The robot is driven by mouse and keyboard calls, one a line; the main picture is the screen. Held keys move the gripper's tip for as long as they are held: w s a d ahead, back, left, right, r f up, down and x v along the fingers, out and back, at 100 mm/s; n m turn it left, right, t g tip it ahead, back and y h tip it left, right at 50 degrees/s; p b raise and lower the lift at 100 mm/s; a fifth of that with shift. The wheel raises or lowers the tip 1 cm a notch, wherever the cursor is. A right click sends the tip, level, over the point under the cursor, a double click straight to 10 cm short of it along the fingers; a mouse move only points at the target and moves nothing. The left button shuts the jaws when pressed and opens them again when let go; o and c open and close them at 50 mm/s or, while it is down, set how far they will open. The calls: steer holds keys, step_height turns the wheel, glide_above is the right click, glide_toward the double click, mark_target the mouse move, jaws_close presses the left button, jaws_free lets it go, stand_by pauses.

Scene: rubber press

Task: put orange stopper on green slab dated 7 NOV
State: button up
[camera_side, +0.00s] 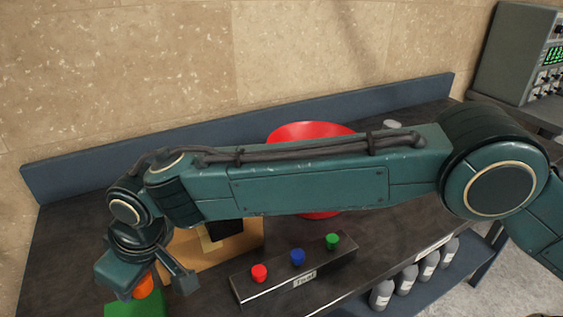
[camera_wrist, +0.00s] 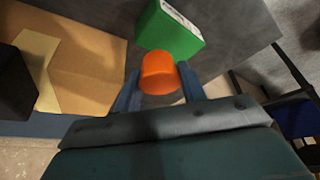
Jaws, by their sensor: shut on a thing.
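The orange stopper (camera_wrist: 158,72) is between the fingers of my gripper (camera_wrist: 160,84), which is shut on it. In the side view the orange stopper (camera_side: 144,285) shows partly behind my gripper (camera_side: 160,280). The green slab (camera_wrist: 172,27) lies just beyond the stopper in the wrist view, with a pale label on its far part; its writing is too small to read. In the side view the green slab (camera_side: 125,307) is at the bottom left, under my gripper and cut by the frame edge. I cannot tell whether stopper and slab touch.
A tan board (camera_side: 245,245) with a black block (camera_side: 228,229) lies behind. A red bowl (camera_side: 300,131) is partly hidden by my arm. Grey bottles (camera_side: 405,279) stand on a lower shelf.

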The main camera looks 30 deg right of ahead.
mark_target(144, 291)
steer(key=shift+f, duration=2.1)
steer(key=shift+f, duration=0.15)
steer(key=o, duration=1)
steer(key=shift+c, duration=0.2)
steer(key=v, duration=1.2)
